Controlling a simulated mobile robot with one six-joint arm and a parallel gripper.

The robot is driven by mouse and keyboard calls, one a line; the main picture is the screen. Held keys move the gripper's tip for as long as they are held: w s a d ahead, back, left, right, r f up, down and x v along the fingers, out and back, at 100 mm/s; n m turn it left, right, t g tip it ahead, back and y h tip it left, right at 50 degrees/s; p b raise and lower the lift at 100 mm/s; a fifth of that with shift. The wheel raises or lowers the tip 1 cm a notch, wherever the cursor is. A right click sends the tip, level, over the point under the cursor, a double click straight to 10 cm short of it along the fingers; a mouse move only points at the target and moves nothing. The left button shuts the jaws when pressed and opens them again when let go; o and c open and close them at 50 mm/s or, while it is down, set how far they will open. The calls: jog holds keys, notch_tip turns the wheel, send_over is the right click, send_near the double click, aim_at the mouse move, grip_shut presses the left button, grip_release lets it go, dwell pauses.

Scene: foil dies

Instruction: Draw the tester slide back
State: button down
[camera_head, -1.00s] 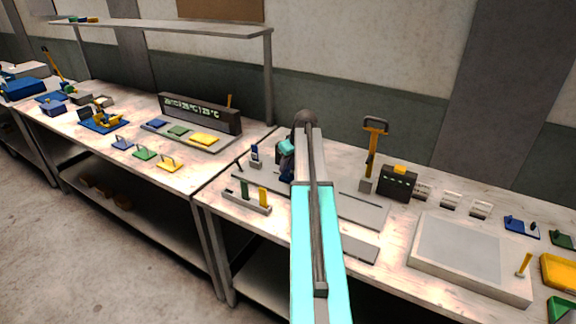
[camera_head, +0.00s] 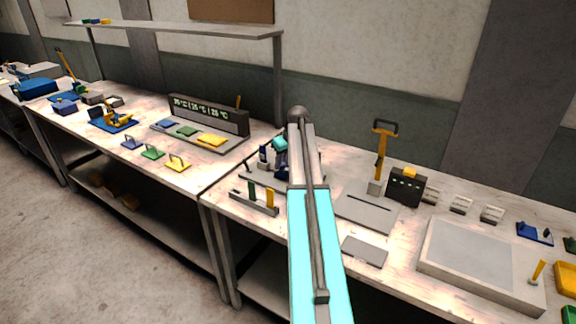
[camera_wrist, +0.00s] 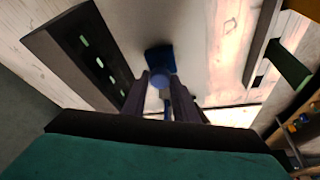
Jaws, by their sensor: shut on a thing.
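A dark box with a row of green lights (camera_wrist: 85,58), seemingly the tester, lies to the left of the fingers. In the head view, my gripper (camera_head: 280,163) is low over the bench, partly hidden by my arm. The slide itself cannot be made out there.
A rack with green and yellow posts (camera_head: 255,203) stands at front left; its green post (camera_wrist: 288,64) shows in the wrist view. Right of my arm are a grey plate (camera_head: 364,250), a yellow-handled lever (camera_head: 381,155), a dark yellow-topped box (camera_head: 405,188) and a large pale tray (camera_head: 435,264).

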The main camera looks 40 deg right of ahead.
jog(key=shift+w+a+r, duration=0.1)
jog(key=shift+w+r, duration=0.05)
jog(key=shift+w, duration=0.1)
jog(key=c, duration=1.4)
grip_release()
jog(key=shift+w, duration=0.1)
jog(key=shift+c, duration=0.2)
jog(key=shift+b+v, duration=0.45)
jog(key=shift+v, duration=0.75)
jog(key=b+v, duration=0.2)
jog(key=v, duration=0.9)
jog(key=shift+s+b, duration=0.25)
jog(key=shift+b, duration=0.05)
jog(key=shift+r, duration=0.2)
